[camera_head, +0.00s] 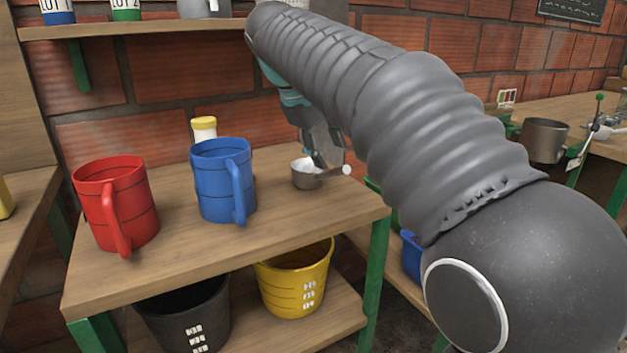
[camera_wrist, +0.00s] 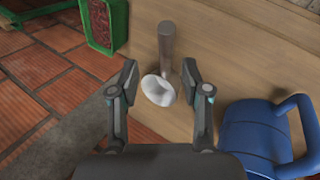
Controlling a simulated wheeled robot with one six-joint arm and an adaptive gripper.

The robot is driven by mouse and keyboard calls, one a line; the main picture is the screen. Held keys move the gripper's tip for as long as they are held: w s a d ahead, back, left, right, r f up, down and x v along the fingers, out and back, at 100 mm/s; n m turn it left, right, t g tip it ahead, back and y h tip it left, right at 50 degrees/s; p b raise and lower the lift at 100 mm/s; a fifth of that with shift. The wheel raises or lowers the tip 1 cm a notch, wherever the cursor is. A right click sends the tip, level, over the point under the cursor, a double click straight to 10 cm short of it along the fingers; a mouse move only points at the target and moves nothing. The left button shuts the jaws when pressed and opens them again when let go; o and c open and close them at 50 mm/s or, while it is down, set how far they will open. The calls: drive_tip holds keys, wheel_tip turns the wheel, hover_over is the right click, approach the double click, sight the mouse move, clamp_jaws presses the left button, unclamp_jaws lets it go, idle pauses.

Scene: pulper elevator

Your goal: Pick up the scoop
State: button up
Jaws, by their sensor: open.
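The scoop (camera_head: 305,180) is a small metal cup with white contents, standing on the wooden table (camera_head: 180,235) near its right back side. Its short handle points right in the head view. In the wrist view the scoop (camera_wrist: 158,92) shows its pale bowl between my fingers, with the handle (camera_wrist: 166,42) pointing up the picture. My gripper (camera_wrist: 160,80) is open, one finger on each side of the bowl in that view. In the head view my gripper (camera_head: 325,150) is right by the scoop, partly covering it. I cannot tell whether they touch.
A blue mug (camera_head: 222,180) and a red mug (camera_head: 115,200) stand left of the scoop, with a yellow-lidded container (camera_head: 204,128) behind. The blue mug (camera_wrist: 255,135) is close to my right finger in the wrist view. A brick wall is behind; buckets sit below.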

sight(333, 169)
drive_tip(key=x, duration=0.5)
drive_tip(key=shift+s+a+f+b, duration=0.1)
drive_tip(key=shift+a+f+b, duration=0.15)
drive_tip(key=shift+f+b, duration=0.05)
drive_tip(key=shift+w+d+f, duration=0.2)
drive_tip(key=shift+w+f, duration=0.05)
drive_tip(key=shift+f, duration=0.2)
clamp_jaws()
